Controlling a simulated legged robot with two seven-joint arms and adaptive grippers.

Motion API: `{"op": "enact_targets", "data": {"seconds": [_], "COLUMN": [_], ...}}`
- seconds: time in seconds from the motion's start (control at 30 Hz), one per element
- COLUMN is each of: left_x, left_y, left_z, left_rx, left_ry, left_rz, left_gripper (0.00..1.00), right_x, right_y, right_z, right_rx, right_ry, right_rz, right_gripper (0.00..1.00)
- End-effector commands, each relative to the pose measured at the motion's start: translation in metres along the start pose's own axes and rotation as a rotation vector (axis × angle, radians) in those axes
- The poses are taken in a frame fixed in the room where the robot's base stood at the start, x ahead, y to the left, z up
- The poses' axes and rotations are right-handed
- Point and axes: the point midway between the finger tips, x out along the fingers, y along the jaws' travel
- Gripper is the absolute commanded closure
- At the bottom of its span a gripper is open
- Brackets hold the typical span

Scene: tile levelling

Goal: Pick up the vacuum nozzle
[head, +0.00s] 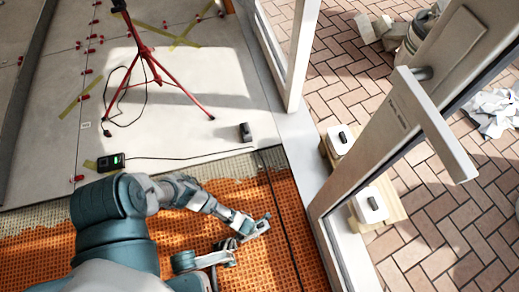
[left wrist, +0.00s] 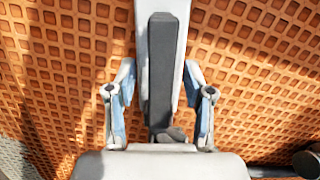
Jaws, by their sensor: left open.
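A long pale piece with a dark strip along its middle, which looks like the vacuum nozzle (left wrist: 162,60), runs from the top edge to the palm in the left wrist view. My left gripper (left wrist: 160,100) is open, with one blue-grey finger on each side of it. A gap shows between each finger and the piece. In the head view my left gripper (head: 255,226) is low over the orange mat, and the nozzle cannot be clearly told from it. Grey-teal parts at the bottom seem to be my right arm; its jaws are not clear.
The orange studded mat (head: 280,250) covers the floor here, with a dark cable across it. A red tripod (head: 148,60) stands on pale tiles beyond. A door frame (head: 340,185) borders the right side. A dark round object (left wrist: 308,160) lies at lower right in the wrist view.

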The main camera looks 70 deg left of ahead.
Motion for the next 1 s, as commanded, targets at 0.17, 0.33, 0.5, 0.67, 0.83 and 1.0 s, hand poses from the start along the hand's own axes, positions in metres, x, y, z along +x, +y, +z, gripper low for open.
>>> {"op": "enact_targets", "data": {"seconds": [0.17, 0.33, 0.5, 0.67, 0.83, 1.0], "left_x": [-0.0004, -0.0003, 0.0011, 0.003, 0.0047, 0.0049], "left_y": [-0.0004, -0.0003, -0.0002, -0.0001, -0.0001, -0.0002], "left_z": [0.0027, 0.0024, 0.0016, 0.001, 0.0006, 0.001], "left_rx": [0.0, 0.0, -0.001, -0.001, -0.001, -0.001], "left_ry": [-0.004, -0.004, -0.002, -0.002, -0.002, -0.003], "left_rz": [-0.001, -0.001, -0.001, -0.001, -0.001, -0.001], "left_gripper": [0.48, 0.48, 0.48, 0.48, 0.48, 0.48], "right_x": [0.0024, 0.0019, -0.0009, -0.0031, -0.0052, -0.0055], "right_y": [-0.0004, 0.0002, 0.0009, 0.0011, 0.0014, 0.0014], "right_z": [-0.0016, 0.0002, 0.0048, 0.0063, 0.0075, 0.0075], "right_rx": [0.0, 0.001, 0.0, 0.001, 0.001, 0.001], "right_ry": [0.007, 0.004, -0.004, -0.008, -0.011, -0.011], "right_rz": [-0.002, -0.001, 0.0, 0.002, 0.003, 0.003], "right_gripper": [0.54, 0.54, 0.54, 0.54, 0.54, 0.54]}}
